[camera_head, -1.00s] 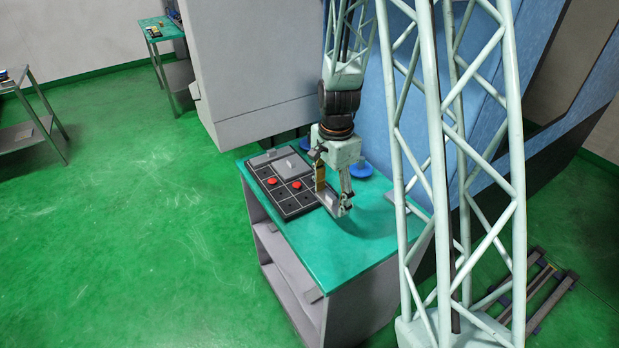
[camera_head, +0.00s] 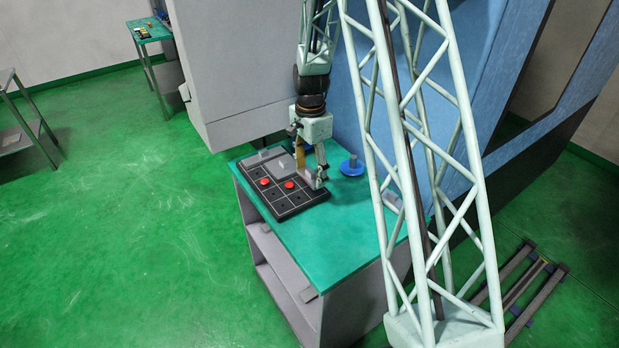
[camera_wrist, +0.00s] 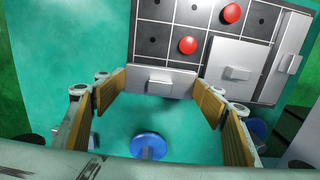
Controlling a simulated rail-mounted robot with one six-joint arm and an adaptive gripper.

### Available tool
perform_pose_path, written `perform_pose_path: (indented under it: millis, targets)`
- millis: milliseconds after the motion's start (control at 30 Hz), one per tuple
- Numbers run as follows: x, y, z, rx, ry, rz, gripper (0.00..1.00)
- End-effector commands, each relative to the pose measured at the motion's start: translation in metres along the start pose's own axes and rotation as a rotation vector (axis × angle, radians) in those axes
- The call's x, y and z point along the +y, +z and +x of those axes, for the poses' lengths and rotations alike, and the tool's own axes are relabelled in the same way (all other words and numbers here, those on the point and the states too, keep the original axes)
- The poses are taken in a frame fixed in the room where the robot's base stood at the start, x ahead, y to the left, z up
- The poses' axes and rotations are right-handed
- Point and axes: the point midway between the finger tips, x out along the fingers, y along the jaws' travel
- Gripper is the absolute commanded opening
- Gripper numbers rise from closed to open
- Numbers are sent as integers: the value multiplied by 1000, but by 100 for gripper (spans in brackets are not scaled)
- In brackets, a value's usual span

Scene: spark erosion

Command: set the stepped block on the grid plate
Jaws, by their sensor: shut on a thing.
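The dark grid plate (camera_head: 294,208) lies on the green table top. The wrist view shows its square cells with small dark holes (camera_wrist: 152,41). My gripper (camera_head: 314,181) is over the plate's right edge in the head view. It is shut on a grey stepped block (camera_wrist: 160,82), which spans between the padded fingers in the wrist view and has a small raised tab. The block overlaps the plate's near edge in that view; whether it touches the plate, I cannot tell. In the head view the fingers partly hide the block.
Two red round pieces (camera_head: 264,182) (camera_head: 289,184) sit in plate cells. Larger grey blocks (camera_wrist: 235,66) (camera_wrist: 287,58) occupy one end of the plate. A blue round-based piece (camera_head: 351,167) stands on the table (camera_head: 325,235) to the right. Other cells are free.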

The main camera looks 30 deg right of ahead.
Motion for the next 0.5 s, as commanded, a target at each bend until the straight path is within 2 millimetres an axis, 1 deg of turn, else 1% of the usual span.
perform_pose_path:
  millis: [367,500]
  targets:
    - [-2,0,0,0,-1,0,50]
    - [-9,-2,0,0,0,0,50]
